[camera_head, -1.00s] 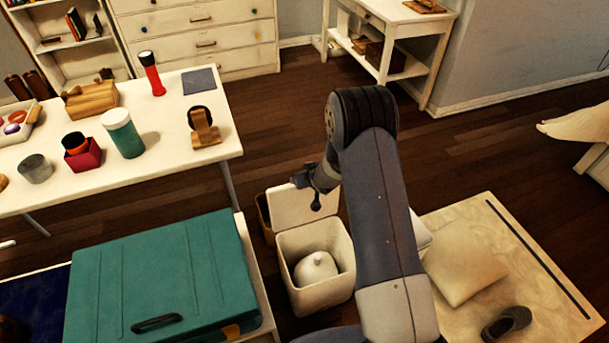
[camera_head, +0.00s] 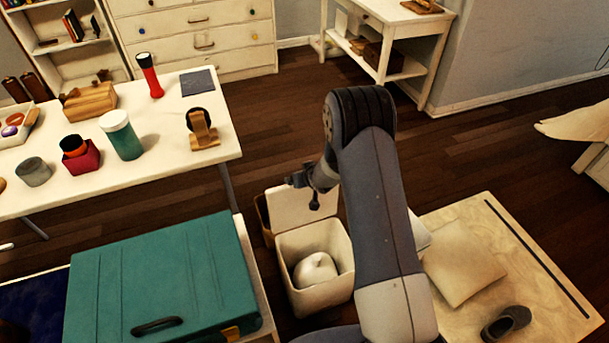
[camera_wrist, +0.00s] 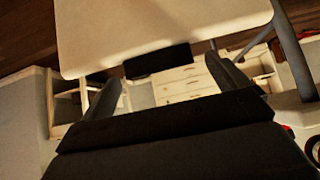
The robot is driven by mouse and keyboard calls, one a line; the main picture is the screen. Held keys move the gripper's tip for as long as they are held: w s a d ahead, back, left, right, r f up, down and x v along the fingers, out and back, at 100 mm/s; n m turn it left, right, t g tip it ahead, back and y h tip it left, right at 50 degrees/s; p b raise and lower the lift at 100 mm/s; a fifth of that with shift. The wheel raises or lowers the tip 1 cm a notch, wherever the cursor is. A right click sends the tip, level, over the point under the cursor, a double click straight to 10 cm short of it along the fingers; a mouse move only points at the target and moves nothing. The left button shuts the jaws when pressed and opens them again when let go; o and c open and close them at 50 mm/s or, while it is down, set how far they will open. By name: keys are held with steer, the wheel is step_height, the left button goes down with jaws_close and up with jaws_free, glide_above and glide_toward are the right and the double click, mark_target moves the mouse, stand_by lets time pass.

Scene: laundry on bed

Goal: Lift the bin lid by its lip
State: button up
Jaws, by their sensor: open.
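The white bin (camera_head: 318,298) stands on the floor between the teal case and my arm, its mouth uncovered. Its lid (camera_head: 292,212) stands raised at the far side of the bin. A pale rounded thing (camera_head: 315,270) lies inside. My gripper (camera_head: 304,184) is at the lid's upper edge; whether it touches cannot be told. In the wrist view the lid is the large cream panel (camera_wrist: 160,28) at the top, with a dark lip (camera_wrist: 158,60) on its edge. My open fingers (camera_wrist: 170,82) stand apart on either side of the lip.
The teal case (camera_head: 165,275) lies close on the left. A white table (camera_head: 165,140) with several objects stands behind it. On the right are a mat (camera_head: 555,285), a cushion (camera_head: 462,262) and a dark shoe (camera_head: 506,321). Wooden floor beyond the bin is clear.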

steer(key=shift+s+r, duration=0.1)
steer(key=v, duration=1)
steer(key=shift+s+r, duration=0.15)
steer(key=shift+r, duration=0.1)
steer(key=shift+f, duration=0.1)
steer(key=x, duration=1)
steer(key=shift+w+f, duration=0.25)
steer(key=shift+f, duration=0.05)
steer(key=shift+s, duration=0.15)
